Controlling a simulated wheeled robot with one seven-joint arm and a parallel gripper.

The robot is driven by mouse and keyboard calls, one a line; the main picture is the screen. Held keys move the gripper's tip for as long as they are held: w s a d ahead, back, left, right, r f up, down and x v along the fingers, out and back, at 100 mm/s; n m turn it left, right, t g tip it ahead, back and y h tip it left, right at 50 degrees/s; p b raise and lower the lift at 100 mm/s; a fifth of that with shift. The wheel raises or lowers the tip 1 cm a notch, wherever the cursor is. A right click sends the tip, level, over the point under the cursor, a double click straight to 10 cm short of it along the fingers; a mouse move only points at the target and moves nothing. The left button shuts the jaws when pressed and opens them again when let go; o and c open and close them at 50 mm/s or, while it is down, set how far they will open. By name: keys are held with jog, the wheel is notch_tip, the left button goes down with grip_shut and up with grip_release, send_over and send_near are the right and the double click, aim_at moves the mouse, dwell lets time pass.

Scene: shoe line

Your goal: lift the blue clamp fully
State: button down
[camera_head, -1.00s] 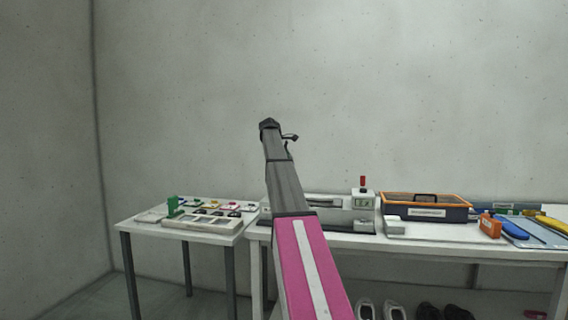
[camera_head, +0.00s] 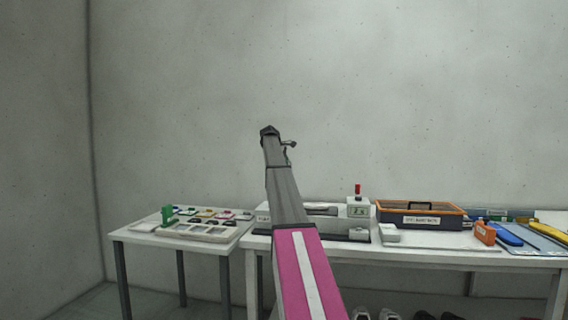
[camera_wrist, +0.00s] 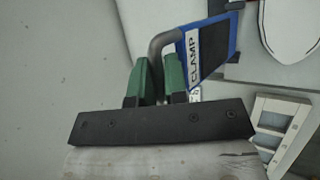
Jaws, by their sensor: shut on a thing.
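The blue clamp (camera_wrist: 215,48) shows at the top of the wrist view, a blue block with a dark face, a white CLAMP label and a bent grey handle (camera_wrist: 161,42). My gripper (camera_wrist: 157,70) has two green fingers, one on each side of this handle, and is shut on it. Whether the clamp is raised is hard to tell from this angle. In the head view my arm covers part of the bench, and I cannot make out the clamp or the fingers there.
A white sole-shaped piece (camera_wrist: 290,22) and a pale compartmented tray (camera_wrist: 276,122) lie to the right in the wrist view. In the head view, an orange-rimmed box (camera_head: 422,222) and an orange block (camera_head: 485,232) stand on the bench. A side table (camera_head: 140,238) is at left.

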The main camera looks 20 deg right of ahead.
jog(key=shift+d+f, duration=0.2)
jog(key=c, duration=1.2)
grip_release()
jog(key=shift+f, duration=0.1)
jog(key=shift+s+f, duration=0.1)
jog(key=shift+a, duration=0.1)
jog(key=v, duration=1.1)
jog(key=shift+r, duration=0.4)
jog(key=shift+w, duration=0.2)
